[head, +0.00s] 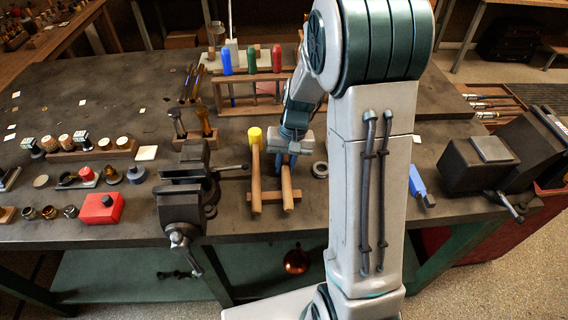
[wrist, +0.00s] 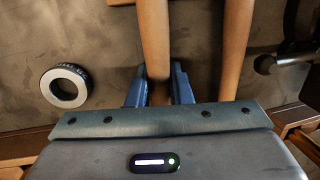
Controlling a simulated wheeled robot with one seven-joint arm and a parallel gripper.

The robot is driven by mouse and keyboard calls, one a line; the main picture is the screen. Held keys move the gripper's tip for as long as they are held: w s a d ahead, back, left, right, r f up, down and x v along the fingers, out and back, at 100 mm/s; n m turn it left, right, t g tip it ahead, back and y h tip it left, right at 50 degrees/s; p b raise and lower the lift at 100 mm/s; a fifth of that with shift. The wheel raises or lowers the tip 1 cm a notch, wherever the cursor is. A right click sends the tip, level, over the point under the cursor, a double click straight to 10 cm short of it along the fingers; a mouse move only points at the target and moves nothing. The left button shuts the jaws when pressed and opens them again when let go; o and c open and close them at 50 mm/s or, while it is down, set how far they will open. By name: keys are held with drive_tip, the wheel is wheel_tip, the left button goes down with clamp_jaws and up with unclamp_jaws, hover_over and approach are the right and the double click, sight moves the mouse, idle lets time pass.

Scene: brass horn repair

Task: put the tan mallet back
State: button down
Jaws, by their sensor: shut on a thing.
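My gripper (head: 289,160) is shut around a light wooden handle (head: 287,190), taken to be the tan mallet's. In the wrist view this handle (wrist: 154,40) runs between my two blue fingers (wrist: 158,88). The mallet's head is hidden behind my gripper. The handle's near end lies over the front bar of a low wooden rack (head: 270,196); I cannot tell whether it touches. A yellow-headed mallet (head: 255,136) lies on the rack just left, its handle roughly parallel. That handle also shows on the right in the wrist view (wrist: 236,45).
A grey ring (head: 320,169) lies right of my gripper. A dark vise (head: 182,190) stands left of the rack. Behind is a wooden rack with blue, green and red-handled tools (head: 251,60). A blue tool (head: 417,184) and a dark block-like fixture (head: 480,165) are at right.

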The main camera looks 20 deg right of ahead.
drive_tip(key=shift+f, duration=0.15)
drive_tip(key=c, duration=1.3)
unclamp_jaws()
drive_tip(key=s+v, duration=0.1)
drive_tip(key=v, duration=1)
drive_tip(key=s+a+r+n+t+h, duration=0.1)
drive_tip(key=s+t, duration=0.1)
drive_tip(key=s, duration=0.6)
drive_tip(key=s+a+r+n+t+h, duration=0.1)
drive_tip(key=s+r, duration=0.1)
drive_tip(key=s, duration=0.7)
drive_tip(key=shift+a+t, duration=0.2)
drive_tip(key=shift+t, duration=0.2)
